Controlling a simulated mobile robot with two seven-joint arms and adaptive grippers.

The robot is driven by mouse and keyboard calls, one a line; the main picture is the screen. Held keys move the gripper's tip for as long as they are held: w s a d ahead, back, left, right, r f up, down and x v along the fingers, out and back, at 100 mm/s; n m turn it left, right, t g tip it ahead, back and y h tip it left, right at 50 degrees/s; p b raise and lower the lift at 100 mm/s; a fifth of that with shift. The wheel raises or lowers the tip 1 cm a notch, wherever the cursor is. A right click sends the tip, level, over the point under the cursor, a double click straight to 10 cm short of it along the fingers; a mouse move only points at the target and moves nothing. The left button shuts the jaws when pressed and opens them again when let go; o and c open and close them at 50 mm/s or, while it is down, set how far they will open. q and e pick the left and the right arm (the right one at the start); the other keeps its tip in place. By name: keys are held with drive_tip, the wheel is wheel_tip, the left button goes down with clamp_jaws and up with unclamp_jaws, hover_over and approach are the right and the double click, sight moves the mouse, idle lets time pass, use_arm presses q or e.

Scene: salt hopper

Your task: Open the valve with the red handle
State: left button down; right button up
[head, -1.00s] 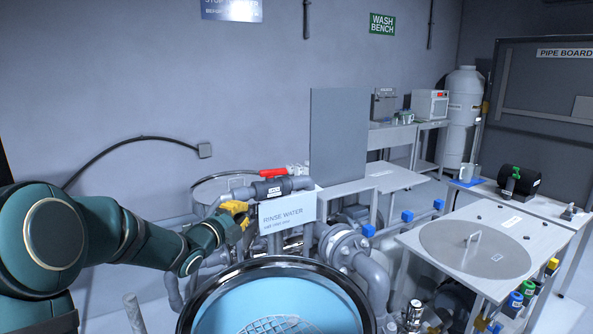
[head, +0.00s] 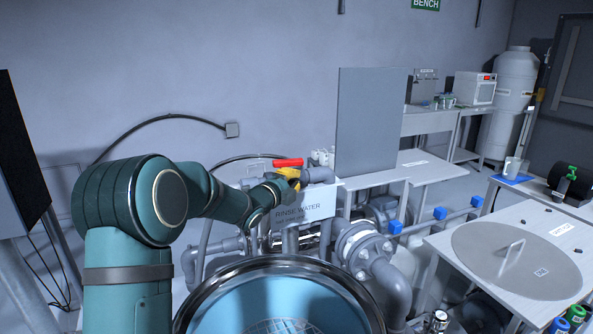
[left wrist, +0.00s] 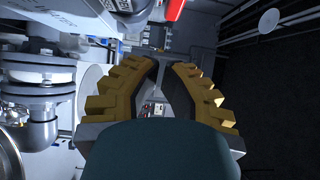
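The red handle (head: 288,162) lies level on top of the grey valve pipework, just above the rinse water sign (head: 304,209). My left gripper (head: 289,179) has yellow finger pads and is just below and in front of the handle, partly hiding the valve body. In the left wrist view the red handle (left wrist: 172,9) shows at the top edge, beyond the fingertips. The two fingers (left wrist: 167,66) stand apart with nothing held between them. Whether they touch the valve is not clear. My right gripper is not in view.
A grey upright panel (head: 366,122) is right of the valve. Pipes with blue fittings (head: 395,227) and a table with a round lid (head: 515,264) are farther right.

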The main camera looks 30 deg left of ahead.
sight(297, 168)
use_arm(q)
drive_tip(key=w+a, duration=0.2)
drive_tip(key=w, duration=0.4)
drive_tip(key=shift+p, duration=0.35)
drive_tip(key=w+n+y+b, duration=0.1)
drive_tip(key=y+b, duration=0.1)
drive_tip(key=b, duration=0.3)
drive_tip(key=shift+w+a+r, duration=0.1)
drive_tip(key=shift+w+a, duration=0.05)
drive_tip(key=shift+a, duration=0.05)
idle(0.3)
